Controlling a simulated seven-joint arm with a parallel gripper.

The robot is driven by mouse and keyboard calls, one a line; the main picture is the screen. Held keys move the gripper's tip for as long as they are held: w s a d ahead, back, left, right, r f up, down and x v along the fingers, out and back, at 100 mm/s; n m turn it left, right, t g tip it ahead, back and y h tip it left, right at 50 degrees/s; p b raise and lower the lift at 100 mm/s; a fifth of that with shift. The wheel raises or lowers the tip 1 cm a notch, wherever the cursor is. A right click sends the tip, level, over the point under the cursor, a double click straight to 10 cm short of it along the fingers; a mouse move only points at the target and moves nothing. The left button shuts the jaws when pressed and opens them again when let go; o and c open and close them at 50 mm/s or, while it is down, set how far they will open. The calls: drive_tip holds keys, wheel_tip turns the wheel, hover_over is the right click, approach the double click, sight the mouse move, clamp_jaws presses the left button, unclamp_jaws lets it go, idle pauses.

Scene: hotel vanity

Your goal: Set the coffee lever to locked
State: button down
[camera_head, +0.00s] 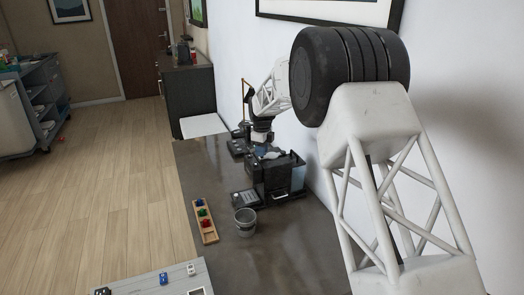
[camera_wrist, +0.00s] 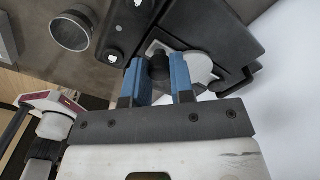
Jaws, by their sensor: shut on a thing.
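The black coffee machine (camera_head: 285,180) stands on the dark counter near the wall in the head view. Its dark top also shows in the wrist view (camera_wrist: 225,30). My gripper (camera_wrist: 160,75) points down at the machine's top, with its two blue fingers on either side of a black rounded knob (camera_wrist: 159,66), which looks like the end of the coffee lever. The gripper is shut on this knob. A pale round surface (camera_wrist: 198,66) lies just beyond the fingers. In the head view my gripper (camera_head: 267,151) is small over the machine, and the lever cannot be made out.
A grey cup (camera_head: 245,229) stands in front of the machine. A flat dark device (camera_head: 244,198) sits beside it. A wooden tray (camera_head: 210,237) with coloured pieces lies at the counter's left edge. The white wall is close on the right.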

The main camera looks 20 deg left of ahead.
drive_tip(key=c, duration=1)
unclamp_jaws()
drive_tip(key=shift+o, duration=0.2)
drive_tip(key=shift+r, duration=0.1)
drive_tip(key=shift+r, duration=3.8)
